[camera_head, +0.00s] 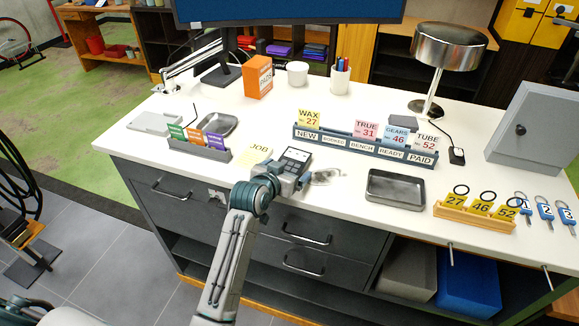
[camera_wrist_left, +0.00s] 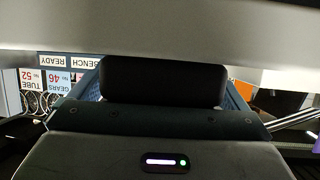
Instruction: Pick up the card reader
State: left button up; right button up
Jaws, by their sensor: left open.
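The card reader (camera_head: 297,156), a small grey device with a dark screen and pale keys, is at the front middle of the white counter. My left gripper (camera_head: 291,176) is open at its near end, and its fingers hide part of the reader's lower body. In the left wrist view a black rounded block (camera_wrist_left: 163,80) lies between the blue fingers; I cannot tell whether it is the reader's end. Contact between fingers and reader cannot be made out. My right gripper is not in view.
A yellow JOB note (camera_head: 256,156) lies left of the reader, and a card holder (camera_head: 200,152) stands farther left. Behind is a long labelled rack (camera_head: 363,152). A metal tray (camera_head: 395,186) and a yellow number stand (camera_head: 474,213) are to the right. Free counter lies left of the orange box (camera_head: 258,77).

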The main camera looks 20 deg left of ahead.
aim_at(286, 162)
pick_arm(q)
jog(key=shift+r, duration=0.1)
jog(key=c, duration=1.2)
jog(key=shift+r, duration=0.2)
jog(key=shift+r+b, duration=0.7)
jog(key=shift+b, duration=0.15)
jog(key=shift+r+b, duration=0.5)
jog(key=shift+r, duration=0.15)
jog(key=shift+s+a+r+b, duration=0.3)
jog(key=shift+s+a+b, duration=0.7)
jog(key=shift+s+a, duration=0.9)
jog(key=shift+s+a+r+b, duration=0.3)
jog(key=shift+s+a+b, duration=0.9)
jog(key=shift+a, duration=1.05)
jog(key=shift+s+a+r+b, duration=0.3)
jog(key=shift+s+a+b, duration=0.45)
jog(key=shift+s+a, duration=1.25)
jog(key=shift+a, duration=0.1)
